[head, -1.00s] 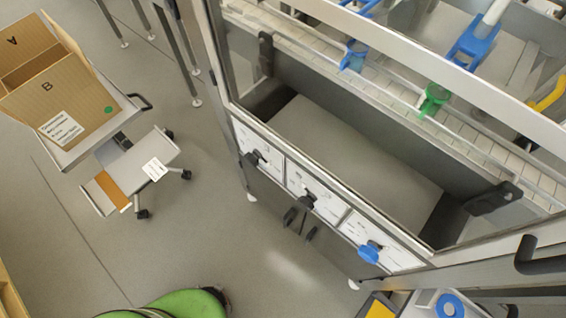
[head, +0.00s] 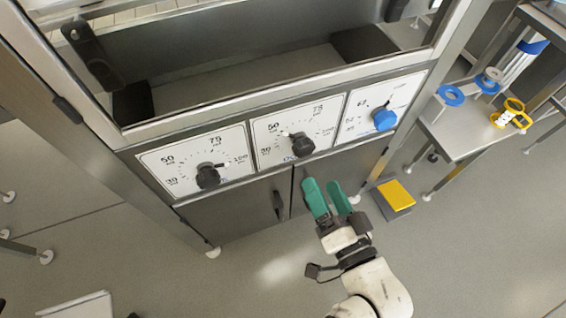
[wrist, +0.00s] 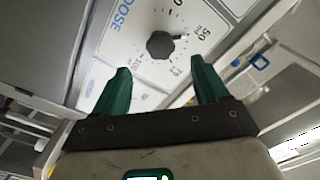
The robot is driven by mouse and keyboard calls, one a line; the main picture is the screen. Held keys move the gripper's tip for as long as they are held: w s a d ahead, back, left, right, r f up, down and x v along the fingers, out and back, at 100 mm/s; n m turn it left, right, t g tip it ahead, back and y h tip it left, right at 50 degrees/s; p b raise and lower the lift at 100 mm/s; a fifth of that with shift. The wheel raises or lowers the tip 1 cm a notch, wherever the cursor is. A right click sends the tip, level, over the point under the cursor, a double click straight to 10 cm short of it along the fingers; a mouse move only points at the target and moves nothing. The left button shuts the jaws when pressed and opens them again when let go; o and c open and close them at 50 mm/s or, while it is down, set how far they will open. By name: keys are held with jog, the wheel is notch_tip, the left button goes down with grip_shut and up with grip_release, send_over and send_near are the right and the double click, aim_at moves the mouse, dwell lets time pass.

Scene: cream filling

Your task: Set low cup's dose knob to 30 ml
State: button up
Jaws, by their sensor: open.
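Two black dose knobs sit on white dial plates on the machine front in the head view: a left knob (head: 207,177) and a middle knob (head: 302,145). Both scales read 30, 50, 75 and 100. The left pointer is turned right, toward 100; the middle pointer is turned up-left, near 50. I cannot read which knob is the low cup's. My gripper (head: 328,190), with teal fingers, is open and empty, below and right of the middle knob. In the wrist view, a black knob (wrist: 160,45) on a plate marked DOSE lies beyond the open fingertips, apart from them.
A blue knob (head: 384,119) with a different scale is on the right plate. Cabinet doors with a dark handle (head: 278,204) are below. A yellow-topped box (head: 396,195) stands on the floor to the right, near a side table (head: 462,135) with blue and yellow items.

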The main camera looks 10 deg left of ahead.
aim_at(305, 153)
jog(key=x, duration=1)
jog(key=shift+w+a, duration=0.2)
jog(key=shift+w, duration=0.05)
jog(key=c, duration=1)
